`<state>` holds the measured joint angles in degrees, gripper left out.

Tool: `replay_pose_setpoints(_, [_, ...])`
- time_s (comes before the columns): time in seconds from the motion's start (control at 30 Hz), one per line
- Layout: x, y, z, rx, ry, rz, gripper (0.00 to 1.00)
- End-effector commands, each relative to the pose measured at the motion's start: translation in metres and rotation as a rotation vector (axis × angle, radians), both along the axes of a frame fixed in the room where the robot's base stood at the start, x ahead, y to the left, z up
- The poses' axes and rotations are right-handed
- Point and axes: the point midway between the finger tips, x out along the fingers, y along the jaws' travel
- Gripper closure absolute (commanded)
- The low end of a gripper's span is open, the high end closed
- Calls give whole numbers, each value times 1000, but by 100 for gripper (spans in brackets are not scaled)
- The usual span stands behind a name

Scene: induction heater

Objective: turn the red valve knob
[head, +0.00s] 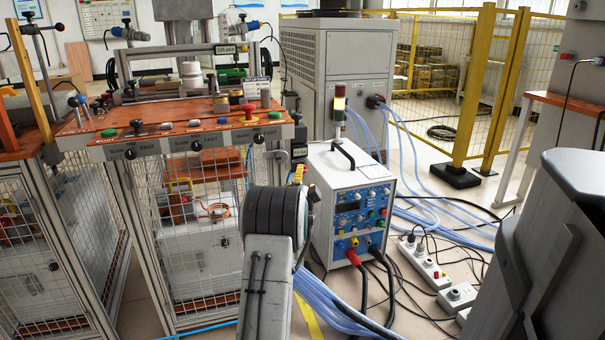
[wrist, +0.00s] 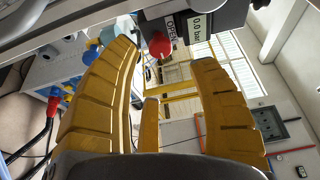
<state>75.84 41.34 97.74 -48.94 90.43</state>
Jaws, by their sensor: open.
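The red valve knob (wrist: 160,45) shows in the wrist view on a dark housing, beside an "OPEN" label and a display reading 0.0 bar (wrist: 202,24). My gripper (wrist: 163,58) is open, its two ribbed yellow fingers spread on either side of the knob in that view. The knob appears beyond the fingertips, and I see no contact. In the head view, a bit of yellow finger (head: 300,172) shows just below a dark gauge box (head: 299,145) at the bench's right corner. I cannot make out the valve knob there; my arm hides part of that area.
An orange-topped bench (head: 180,115) with several knobs, including a red mushroom button (head: 248,111), stands left. A white and blue power unit (head: 352,205) with cables stands close right of my arm. Power strips (head: 425,265) and cables cover the floor farther right.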

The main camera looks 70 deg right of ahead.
Motion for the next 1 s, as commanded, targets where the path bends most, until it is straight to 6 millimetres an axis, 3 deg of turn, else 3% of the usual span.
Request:
replay_pose_setpoints(0.7, [14, -56, -1, 0, 1, 0, 45])
replay_pose_setpoints(1.0, [17, -67, -1, 0, 1, 0, 45])
